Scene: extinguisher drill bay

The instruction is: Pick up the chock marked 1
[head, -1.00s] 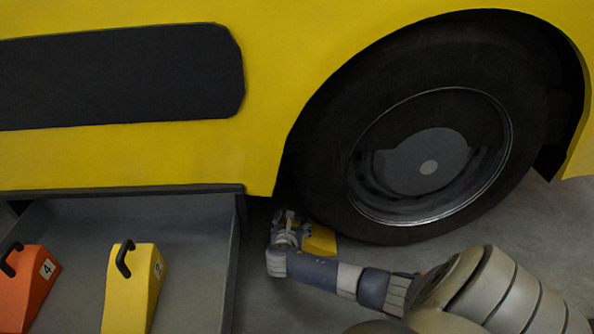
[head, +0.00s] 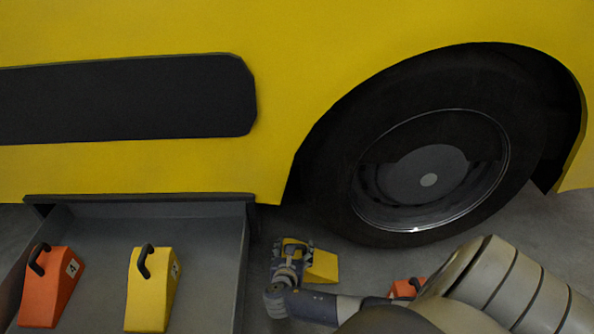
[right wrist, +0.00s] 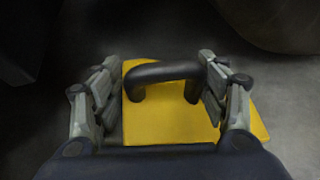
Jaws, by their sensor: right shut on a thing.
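My right gripper (head: 290,262) is shut on a yellow chock (head: 322,266) in front of the tyre, with a visible gap to the tyre. In the right wrist view, the gripper fingers (right wrist: 162,92) stand on both sides of the chock's black handle (right wrist: 165,72), above its yellow body (right wrist: 170,120). No number shows on this chock, so I cannot tell its mark. Whether it touches the floor is unclear. My left gripper is not in view.
An open grey drawer (head: 215,270) at the left holds an orange chock marked 4 (head: 50,290) and another yellow chock (head: 150,295). The big wheel (head: 330,200) stands behind. Another orange chock (head: 402,289) is partly hidden by my arm.

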